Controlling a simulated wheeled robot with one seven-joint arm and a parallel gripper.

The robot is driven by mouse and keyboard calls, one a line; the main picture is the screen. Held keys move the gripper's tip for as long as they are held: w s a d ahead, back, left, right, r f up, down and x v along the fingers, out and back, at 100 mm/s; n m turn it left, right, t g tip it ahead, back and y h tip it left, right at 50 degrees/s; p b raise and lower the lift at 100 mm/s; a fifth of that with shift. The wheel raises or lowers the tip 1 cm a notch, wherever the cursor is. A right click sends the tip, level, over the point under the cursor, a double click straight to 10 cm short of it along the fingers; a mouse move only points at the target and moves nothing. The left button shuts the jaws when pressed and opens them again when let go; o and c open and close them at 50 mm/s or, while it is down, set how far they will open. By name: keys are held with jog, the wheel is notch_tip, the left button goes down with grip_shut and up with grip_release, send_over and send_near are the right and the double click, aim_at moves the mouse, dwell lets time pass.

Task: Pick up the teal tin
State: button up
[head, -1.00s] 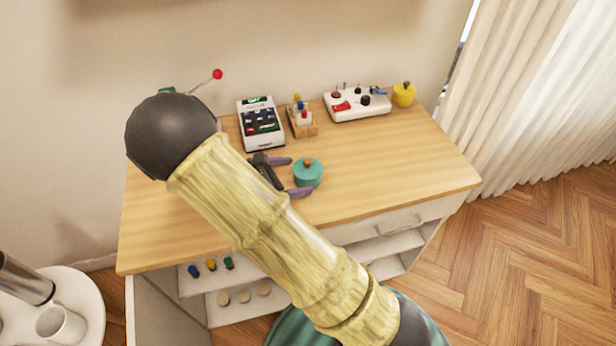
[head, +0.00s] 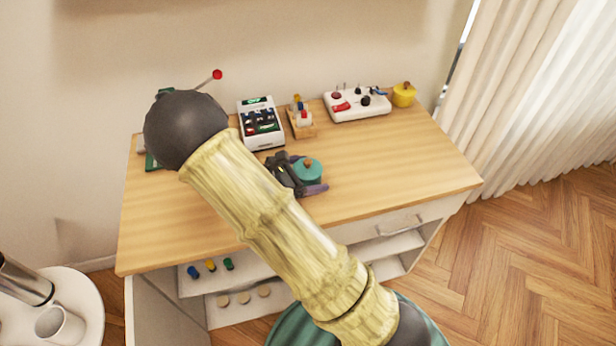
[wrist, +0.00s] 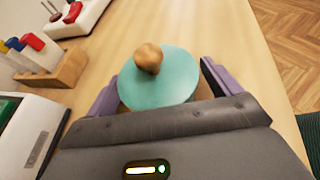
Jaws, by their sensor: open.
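The teal tin (head: 308,170) is round with a brown knob on its lid and stands on the wooden table near its front middle. In the wrist view the tin (wrist: 158,84) sits between the two purple fingers of my gripper (wrist: 157,86), one on each side. My gripper (head: 306,172) is open around the tin in the head view. A narrow gap shows beside the right finger; whether the left finger touches the tin I cannot tell. The tin's lower part is hidden by my gripper's dark body.
Behind the tin stand a white keypad device (head: 261,124), a wooden holder with coloured pieces (head: 301,121), a white control box (head: 357,104) and a yellow pot (head: 403,94). The table's (head: 405,165) right side is clear. A curtain hangs at the right.

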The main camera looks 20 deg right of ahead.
jog(key=shift+c, duration=0.2)
jog(key=c, duration=1.1)
notch_tip(320, 180, up, 10)
jog(key=shift+p, duration=0.65)
